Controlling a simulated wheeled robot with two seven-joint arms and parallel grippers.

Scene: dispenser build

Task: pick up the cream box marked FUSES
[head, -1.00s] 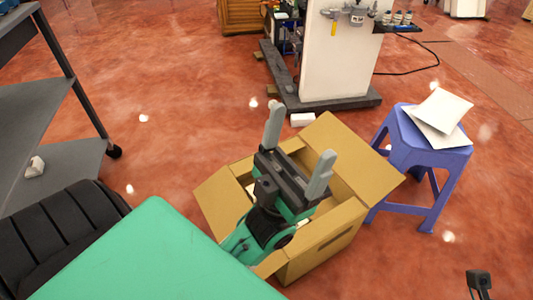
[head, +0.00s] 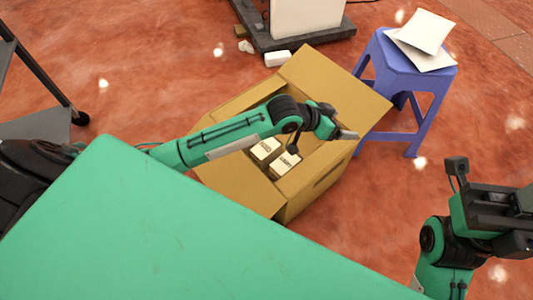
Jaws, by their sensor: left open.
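Two small cream boxes with dark print sit inside an open cardboard carton; one (head: 265,150) is farther left, the other (head: 286,163) is nearer and to the right. The print is too small to read, so I cannot tell which is marked FUSES. My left gripper (head: 346,135) is open and empty over the carton's right part, right of the cream boxes and apart from them. My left forearm crosses over the carton and hides part of its inside. My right gripper (head: 505,215) is at the lower right, partly cut off; its fingers do not show clearly.
The cardboard carton (head: 325,190) stands on the floor with its flaps spread. A blue stool (head: 405,75) with white sheets (head: 425,35) stands to its right. A white block (head: 278,58) lies behind the carton. A dark-wheeled cart (head: 60,90) is at the left.

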